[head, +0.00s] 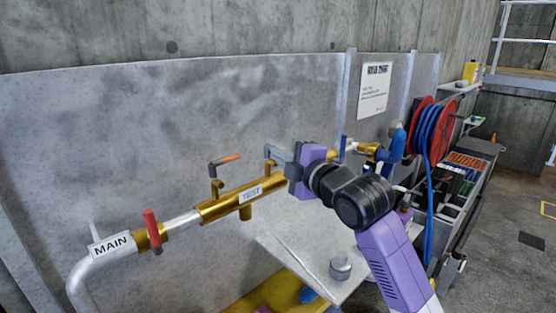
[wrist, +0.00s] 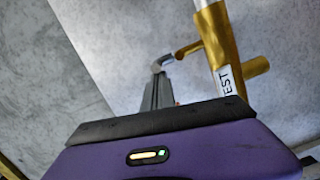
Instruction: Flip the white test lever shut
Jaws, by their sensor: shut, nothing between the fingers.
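In the wrist view, the fingertips of my gripper (wrist: 157,80) are at a short pale lever (wrist: 163,63) joined to a brass stem (wrist: 190,49). They look close to or touching it; I cannot tell which. The white lever is mostly hidden by the fingers in the head view.
Further left are a red valve handle (head: 151,228) and the MAIN label (head: 110,244). A grey plate (head: 300,255) with a bolt lies below my arm.

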